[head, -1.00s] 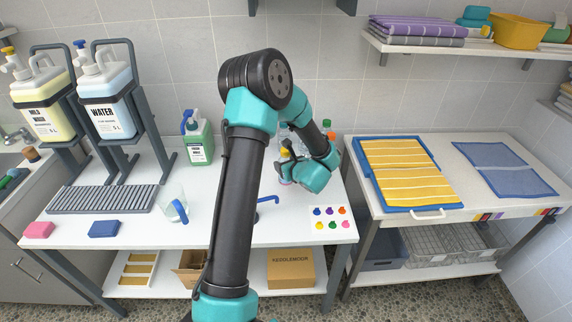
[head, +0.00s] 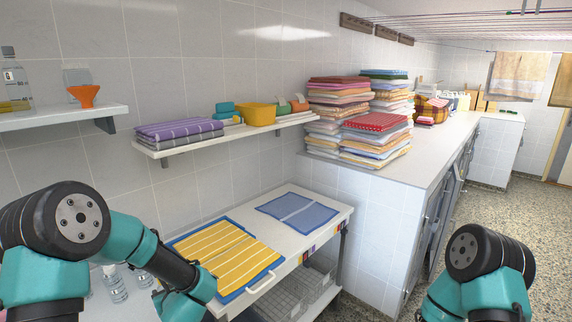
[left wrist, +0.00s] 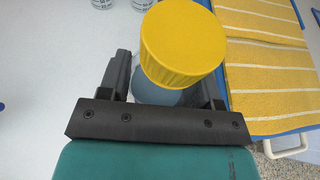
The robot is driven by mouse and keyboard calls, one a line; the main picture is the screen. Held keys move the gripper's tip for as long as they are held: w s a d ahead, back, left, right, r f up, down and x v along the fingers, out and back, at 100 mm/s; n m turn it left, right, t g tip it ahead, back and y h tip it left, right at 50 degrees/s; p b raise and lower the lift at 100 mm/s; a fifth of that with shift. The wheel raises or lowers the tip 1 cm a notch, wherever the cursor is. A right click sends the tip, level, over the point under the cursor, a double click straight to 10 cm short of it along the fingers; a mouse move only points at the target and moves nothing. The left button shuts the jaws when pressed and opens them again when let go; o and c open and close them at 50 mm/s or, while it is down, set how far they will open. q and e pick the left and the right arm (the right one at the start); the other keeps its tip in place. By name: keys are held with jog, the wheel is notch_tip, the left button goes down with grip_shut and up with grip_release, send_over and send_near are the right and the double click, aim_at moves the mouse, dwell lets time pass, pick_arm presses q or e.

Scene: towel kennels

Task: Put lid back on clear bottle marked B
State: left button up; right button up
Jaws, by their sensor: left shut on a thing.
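In the left wrist view, a thick yellow ribbed lid (left wrist: 183,42) tops a clear, bluish bottle (left wrist: 155,96) between the fingers of my left gripper (left wrist: 165,90). The gripper is shut on this bottle, just below the lid. No letter on it can be read. In the head view, my left gripper (head: 161,293) is low at the left above the white bench, its bottle hidden. Two clear bottles with dark markings (head: 115,286) stand behind it; their letters are too small to tell. My right arm shows at the lower right, its gripper outside the picture.
A yellow striped towel (head: 228,259) lies on a blue-edged board right of my left gripper. A blue cloth (head: 297,210) lies beyond it. A shelf (head: 215,138) with folded towels hangs above. Stacked towels (head: 375,135) stand on the counter.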

pick_arm(q)
jog(key=d+r+m+t+h, duration=0.1)
jog(key=d+m+h, duration=0.1)
jog(key=d, duration=0.6)
jog(key=w+d+m+t+h, duration=0.1)
jog(key=d+m+h, duration=0.2)
jog(key=d, duration=0.4)
jog(key=shift+d+r+t, duration=0.35)
jog(key=shift+d+t, duration=0.05)
jog(key=d+f+m+h, duration=0.8)
jog(key=d+f+h, duration=0.1)
jog(key=d+f, duration=0.6)
jog(key=shift+d+f, duration=0.35)
jog(key=shift+d, duration=0.3)
